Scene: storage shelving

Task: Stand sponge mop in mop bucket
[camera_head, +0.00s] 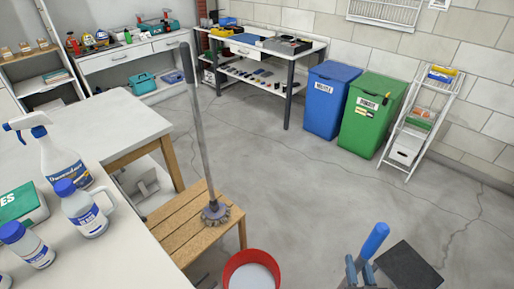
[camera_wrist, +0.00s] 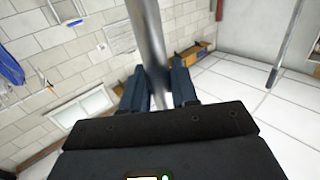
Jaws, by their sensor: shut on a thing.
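My gripper (camera_head: 360,272) is at the bottom right of the head view, shut on a grey pole with a blue grip (camera_head: 376,239), which I take for the sponge mop. In the wrist view the grey pole (camera_wrist: 147,35) runs between the two dark fingers (camera_wrist: 158,90). The sponge end is not in view. The red mop bucket (camera_head: 229,272) stands at the bottom edge of the head view, left of my gripper. Its pale inside shows, and its lower part is cut off. The held pole is apart from the bucket in the head view.
A white table (camera_head: 130,262) with bottles is at left. Blue (camera_head: 330,100) and green (camera_head: 372,115) bins stand behind. The middle floor is clear.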

